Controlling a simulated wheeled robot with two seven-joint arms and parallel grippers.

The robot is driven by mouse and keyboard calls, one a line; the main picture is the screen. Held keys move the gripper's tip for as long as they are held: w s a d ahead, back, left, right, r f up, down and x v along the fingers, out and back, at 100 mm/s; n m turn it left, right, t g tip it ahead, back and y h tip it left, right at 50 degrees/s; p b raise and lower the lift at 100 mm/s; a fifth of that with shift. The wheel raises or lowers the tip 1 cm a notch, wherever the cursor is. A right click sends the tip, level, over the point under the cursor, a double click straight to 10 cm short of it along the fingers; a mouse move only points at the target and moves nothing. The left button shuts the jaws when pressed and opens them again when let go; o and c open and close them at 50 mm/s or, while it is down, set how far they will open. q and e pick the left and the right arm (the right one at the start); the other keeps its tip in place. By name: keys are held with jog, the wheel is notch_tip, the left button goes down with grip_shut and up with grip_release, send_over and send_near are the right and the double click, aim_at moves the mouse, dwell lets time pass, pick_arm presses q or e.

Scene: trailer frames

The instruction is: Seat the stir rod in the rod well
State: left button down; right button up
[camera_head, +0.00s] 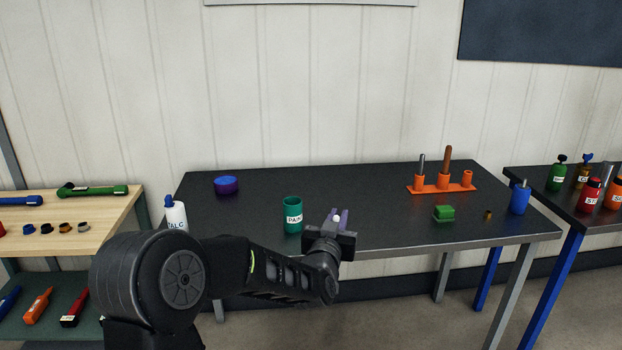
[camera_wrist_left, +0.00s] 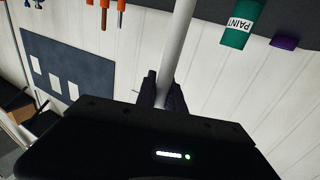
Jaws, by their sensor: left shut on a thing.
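My left gripper (camera_head: 340,218) is over the front edge of the dark table, to the right of a green PAINT can. It is shut on a pale grey rod, seemingly the stir rod (camera_wrist_left: 180,40), which runs from between the fingers to the top of the left wrist view. In the head view only a small pale bit shows between the fingers. An orange rack (camera_head: 455,188) with three upright sockets stands at the back right. A grey rod (camera_head: 422,165) is in its left socket and a brown rod (camera_head: 447,160) in its middle one. The right socket (camera_head: 467,178) shows no rod. My right gripper is out of view.
The green PAINT can (camera_head: 293,215) stands just left of the gripper. A blue-purple round tub (camera_head: 226,185) is at the back left, a white TALC bottle (camera_head: 176,215) at the left edge. The table's middle is clear.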

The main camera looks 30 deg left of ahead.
pick_arm(q)
jog(key=s+d+f+m+h, duration=0.1)
jog(key=s+d+f+h, duration=0.1)
jog(key=d+f, duration=0.5)
jog(key=s+d+f+m+h, duration=0.2)
jog(key=s+d+f+h, duration=0.1)
jog(key=d+f, duration=0.4)
jog(key=shift+s+d+f+t, duration=0.25)
jog(key=shift+s+d, duration=0.2)
jog(key=shift+s, duration=0.35)
